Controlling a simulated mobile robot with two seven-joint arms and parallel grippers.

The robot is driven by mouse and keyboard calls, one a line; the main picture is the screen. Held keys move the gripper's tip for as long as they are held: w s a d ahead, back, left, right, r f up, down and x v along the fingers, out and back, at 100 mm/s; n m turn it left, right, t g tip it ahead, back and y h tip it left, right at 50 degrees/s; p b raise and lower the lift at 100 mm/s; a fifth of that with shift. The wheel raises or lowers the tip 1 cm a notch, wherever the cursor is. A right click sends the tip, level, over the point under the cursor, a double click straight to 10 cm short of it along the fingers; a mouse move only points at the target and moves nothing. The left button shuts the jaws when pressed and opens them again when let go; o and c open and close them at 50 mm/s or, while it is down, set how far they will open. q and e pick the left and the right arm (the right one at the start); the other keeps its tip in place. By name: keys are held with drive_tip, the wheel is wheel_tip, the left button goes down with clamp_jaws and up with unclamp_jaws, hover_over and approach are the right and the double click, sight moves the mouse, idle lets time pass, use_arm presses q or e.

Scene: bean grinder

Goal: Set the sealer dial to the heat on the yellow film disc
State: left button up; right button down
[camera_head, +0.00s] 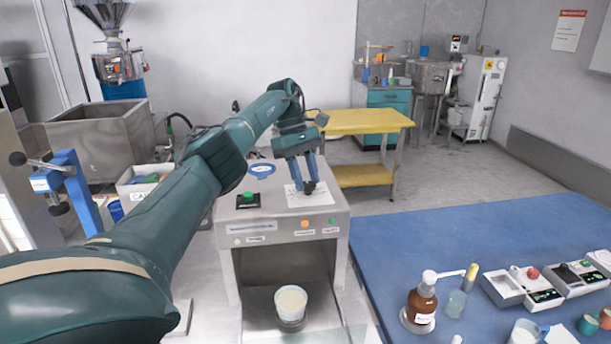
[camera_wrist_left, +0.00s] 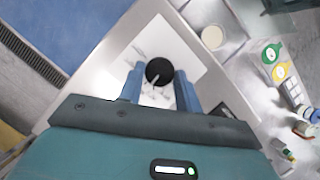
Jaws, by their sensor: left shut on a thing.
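The sealer (camera_head: 334,216) is a grey metal box with a white dial plate (camera_head: 322,198) on top. Its dial, a round black knob with a pale pointer line, shows in the left wrist view (camera_wrist_left: 159,71). My left gripper (camera_head: 307,185) comes down from above and is shut on the dial, one blue finger on each side. The plate's markings are too small to read. A yellow disc (camera_wrist_left: 281,72) lies beside a green disc (camera_wrist_left: 271,53) at the right of the left wrist view. Its writing is unreadable. My right gripper is not in view.
A cup (camera_head: 290,300) stands in the sealer's open front. A black box with a green button (camera_head: 248,199) and a blue ring-shaped thing (camera_head: 262,171) are on its top. The blue table (camera_head: 400,240) holds a brown pump bottle (camera_head: 421,305) and small devices at right.

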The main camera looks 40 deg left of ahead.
use_arm(q)
drive_tip(key=o, duration=1)
drive_tip(key=shift+c, duration=0.2)
